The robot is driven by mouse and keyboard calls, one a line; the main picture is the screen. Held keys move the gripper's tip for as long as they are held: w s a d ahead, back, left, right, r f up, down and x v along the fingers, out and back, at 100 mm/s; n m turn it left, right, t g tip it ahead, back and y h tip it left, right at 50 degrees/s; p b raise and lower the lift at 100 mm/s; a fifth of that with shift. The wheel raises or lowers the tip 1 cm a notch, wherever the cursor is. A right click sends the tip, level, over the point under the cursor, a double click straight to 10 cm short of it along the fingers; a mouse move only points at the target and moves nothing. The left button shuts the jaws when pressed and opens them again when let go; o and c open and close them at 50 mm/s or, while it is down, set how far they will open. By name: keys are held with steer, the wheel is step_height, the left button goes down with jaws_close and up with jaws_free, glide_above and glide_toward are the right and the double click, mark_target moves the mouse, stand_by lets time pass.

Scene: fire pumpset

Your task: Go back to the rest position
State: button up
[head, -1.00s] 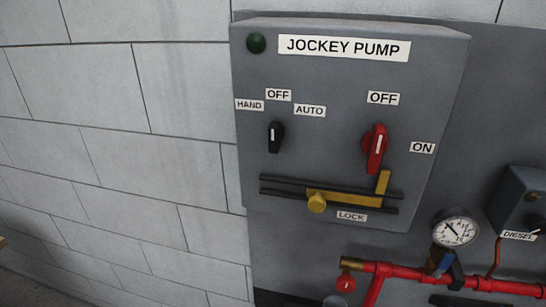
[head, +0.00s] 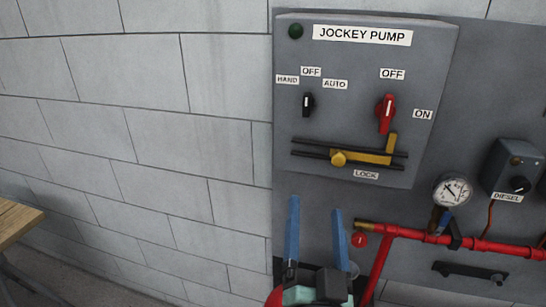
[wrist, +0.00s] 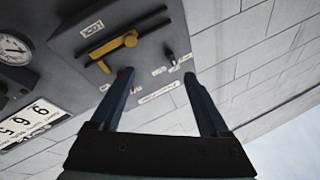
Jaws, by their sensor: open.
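My gripper (head: 316,225) is at the bottom of the head view, with its two blue fingers apart and nothing between them. It is below the jockey pump panel (head: 345,62) in the picture and apart from it. In the wrist view the fingers (wrist: 160,95) also stand apart and empty, with the panel tilted beyond them. The panel carries a black selector (head: 308,104), a red switch (head: 386,114) and a yellow lock slide (head: 360,157) on dark rails.
A pressure gauge (head: 453,190), a red pipe (head: 480,245) and a diesel box (head: 512,170) are on the right. A wooden table corner (head: 16,222) shows at the left edge. The block wall (head: 150,120) left of the panel is bare.

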steer(key=s+a+r+n+t, duration=0.2)
steer(key=s+r, duration=0.1)
steer(key=r, duration=0.7)
steer(key=s+a+r+n+t+y, duration=0.1)
steer(key=s+r, duration=0.3)
steer(key=r, duration=0.7)
steer(key=s+a+r+n+t, duration=0.2)
steer(key=s+a+r+n, duration=0.1)
steer(key=r, duration=0.8)
steer(key=shift+s+a+t+y+b, duration=0.15)
steer(key=shift+s+t+y+b, duration=0.2)
steer(key=shift+t+y+b, duration=0.1)
steer(key=shift+f, duration=0.15)
